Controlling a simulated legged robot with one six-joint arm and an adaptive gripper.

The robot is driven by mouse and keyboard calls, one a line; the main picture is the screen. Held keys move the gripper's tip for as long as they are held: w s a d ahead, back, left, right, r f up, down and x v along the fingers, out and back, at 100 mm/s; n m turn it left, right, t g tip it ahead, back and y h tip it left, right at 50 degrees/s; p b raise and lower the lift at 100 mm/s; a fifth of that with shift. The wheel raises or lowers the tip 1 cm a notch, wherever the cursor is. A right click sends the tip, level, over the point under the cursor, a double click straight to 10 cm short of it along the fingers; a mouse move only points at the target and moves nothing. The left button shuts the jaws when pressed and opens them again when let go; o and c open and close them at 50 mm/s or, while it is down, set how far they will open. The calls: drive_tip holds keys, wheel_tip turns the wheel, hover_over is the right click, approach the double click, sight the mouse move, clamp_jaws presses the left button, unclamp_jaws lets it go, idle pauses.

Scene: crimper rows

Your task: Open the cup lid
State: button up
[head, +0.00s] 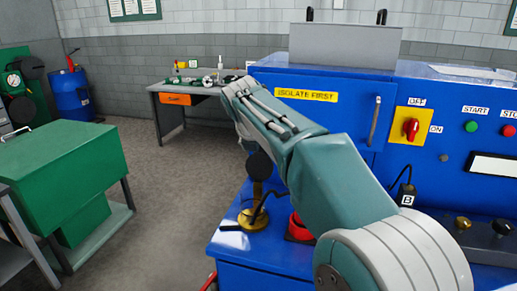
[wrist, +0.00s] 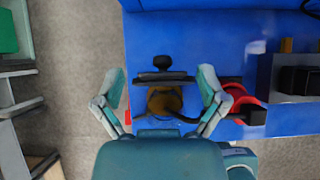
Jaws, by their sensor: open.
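A brass cup-like fitting (head: 253,219) stands on the blue bench's near left corner, with a dark round piece (head: 259,165) above it that looks like the lid. In the wrist view the brass part (wrist: 163,104) lies below a black bar with a round knob (wrist: 162,63). I cannot tell whether the lid is shut. My gripper (wrist: 162,75) is open, with one finger on each side of the black bar and knob in the picture. Nothing is held. Contact and height cannot be judged. In the head view my arm hides the gripper's fingers.
A red part (head: 299,229) with black on it stands right of the brass fitting. The blue machine (head: 330,115) with switches and a cable rises behind. A green cabinet (head: 65,170) is at left. Open floor (head: 165,200) lies between.

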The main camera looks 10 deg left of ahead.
drive_tip(key=v, duration=1.1)
drive_tip(key=shift+s+r, duration=0.2)
drive_tip(key=shift+r, duration=0.15)
drive_tip(key=shift+a, duration=0.15)
drive_tip(key=s+d+f+m+g, duration=0.1)
drive_tip(key=s+d+f+m, duration=0.3)
drive_tip(key=d+m, duration=0.45)
drive_tip(key=s+d+f+m, duration=0.2)
drive_tip(key=s+d+m, duration=0.5)
drive_tip(key=d+m, duration=0.15)
drive_tip(key=s+d+f+m, duration=0.4)
drive_tip(key=s+f+m, duration=0.3)
drive_tip(key=s+m, duration=0.1)
drive_tip(key=s+d+f+m+y, duration=0.1)
drive_tip(key=s+d+f+m, duration=0.3)
drive_tip(key=s+f+m, duration=0.4)
drive_tip(key=shift+s+d+f+m, duration=0.25)
drive_tip(key=shift+d+m, duration=0.15)
drive_tip(key=shift+m, duration=0.3)
